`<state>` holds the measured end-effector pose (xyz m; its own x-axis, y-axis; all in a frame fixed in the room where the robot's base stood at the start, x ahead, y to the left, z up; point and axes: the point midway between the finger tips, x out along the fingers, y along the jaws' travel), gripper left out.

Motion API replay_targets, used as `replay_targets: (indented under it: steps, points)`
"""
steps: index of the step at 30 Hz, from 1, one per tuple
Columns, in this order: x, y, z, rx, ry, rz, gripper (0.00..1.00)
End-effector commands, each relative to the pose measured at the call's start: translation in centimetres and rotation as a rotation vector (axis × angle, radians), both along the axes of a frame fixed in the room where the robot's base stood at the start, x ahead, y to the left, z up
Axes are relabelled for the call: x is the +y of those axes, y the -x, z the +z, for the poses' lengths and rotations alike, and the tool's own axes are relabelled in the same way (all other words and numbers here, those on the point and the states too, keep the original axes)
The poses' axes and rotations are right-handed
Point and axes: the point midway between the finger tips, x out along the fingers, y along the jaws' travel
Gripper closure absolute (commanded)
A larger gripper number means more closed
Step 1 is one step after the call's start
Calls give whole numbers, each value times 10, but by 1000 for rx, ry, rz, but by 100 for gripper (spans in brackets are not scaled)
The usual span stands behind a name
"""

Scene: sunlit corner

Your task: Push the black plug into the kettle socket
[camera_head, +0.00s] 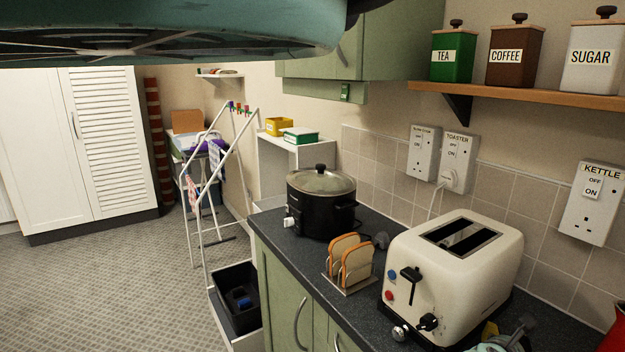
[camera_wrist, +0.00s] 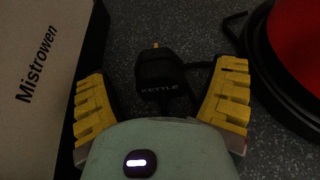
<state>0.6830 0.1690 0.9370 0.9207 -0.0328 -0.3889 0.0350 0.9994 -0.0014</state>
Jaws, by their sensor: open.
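The black plug (camera_wrist: 160,82), lettered KETTLE, lies on the dark worktop in the wrist view, with a brass-coloured pin showing at its far end and a dark cord to its right. My gripper (camera_wrist: 164,74) is open, its yellow fingers apart on either side of the plug. I cannot tell whether they touch it. In the head view my gripper (camera_head: 500,334) is partly visible at the bottom, beyond the toaster, and the plug cannot be made out. The kettle socket (camera_head: 592,206) is a white, labelled wall plate at the right, its holes uncovered.
The cream toaster (camera_head: 455,265) stands close left of my gripper; its side (camera_wrist: 45,75) fills the wrist view's left. The red kettle (camera_head: 614,333) is close on the right, also in the wrist view (camera_wrist: 298,40). A toast rack (camera_head: 350,285) and slow cooker (camera_head: 322,210) stand farther left.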

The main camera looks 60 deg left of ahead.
Motion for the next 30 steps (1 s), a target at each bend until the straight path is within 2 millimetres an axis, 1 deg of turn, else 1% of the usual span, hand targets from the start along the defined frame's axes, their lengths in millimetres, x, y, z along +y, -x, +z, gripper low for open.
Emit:
replay_targets:
  steps: [20,21,30]
  points:
    - [0,0,0,0,-1,-2,15]
    - [0,0,0,0,-1,-2,13]
    - [0,0,0,0,-1,-2,44]
